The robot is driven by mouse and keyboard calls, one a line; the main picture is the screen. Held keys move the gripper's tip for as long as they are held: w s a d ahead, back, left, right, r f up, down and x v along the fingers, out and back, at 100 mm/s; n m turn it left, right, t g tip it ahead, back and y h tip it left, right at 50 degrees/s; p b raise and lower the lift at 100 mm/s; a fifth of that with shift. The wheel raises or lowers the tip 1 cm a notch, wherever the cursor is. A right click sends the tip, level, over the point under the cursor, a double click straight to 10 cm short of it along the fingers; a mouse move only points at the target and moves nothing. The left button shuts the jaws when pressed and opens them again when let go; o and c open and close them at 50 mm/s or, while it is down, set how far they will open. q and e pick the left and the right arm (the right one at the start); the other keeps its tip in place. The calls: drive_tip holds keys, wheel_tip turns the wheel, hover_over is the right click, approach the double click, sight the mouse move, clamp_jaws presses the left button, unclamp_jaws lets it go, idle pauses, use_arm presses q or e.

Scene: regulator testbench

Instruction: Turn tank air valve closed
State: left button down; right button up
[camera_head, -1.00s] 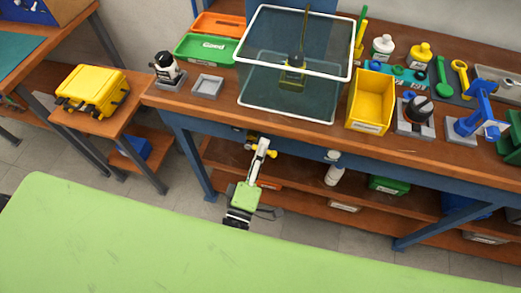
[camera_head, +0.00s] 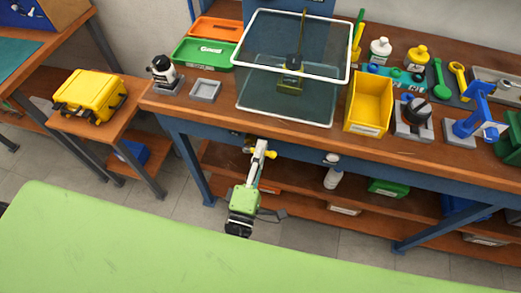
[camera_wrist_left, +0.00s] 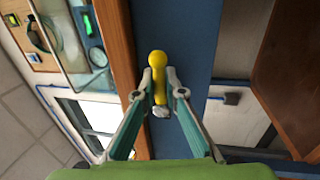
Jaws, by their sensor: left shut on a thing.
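The tank air valve shows as a yellow handle (camera_wrist_left: 158,75) with a rounded end, on the blue front rail of the workbench. Its yellow end also shows beside my fingers in the head view (camera_head: 271,154). My left gripper (camera_wrist_left: 160,82) is shut on this handle, with one finger on each side of it. In the head view my left gripper (camera_head: 261,147) reaches up to the front rail below the glass tank (camera_head: 290,70) and covers part of the valve. My right gripper is in neither view.
The lower shelf holds a white bottle (camera_head: 332,176) and a green box (camera_head: 386,187). A light green surface (camera_head: 150,245) fills the foreground.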

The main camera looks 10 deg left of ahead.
use_arm(q)
drive_tip(key=c, duration=2.1)
unclamp_jaws()
drive_tip(key=s, duration=0.4)
drive_tip(key=s+f, duration=0.1)
drive_tip(key=s, duration=0.3)
drive_tip(key=s+f, duration=0.1)
drive_tip(key=s, duration=0.2)
drive_tip(key=shift+s+a+f, duration=0.15)
drive_tip(key=shift+s+a, duration=0.05)
drive_tip(key=shift+s, duration=0.2)
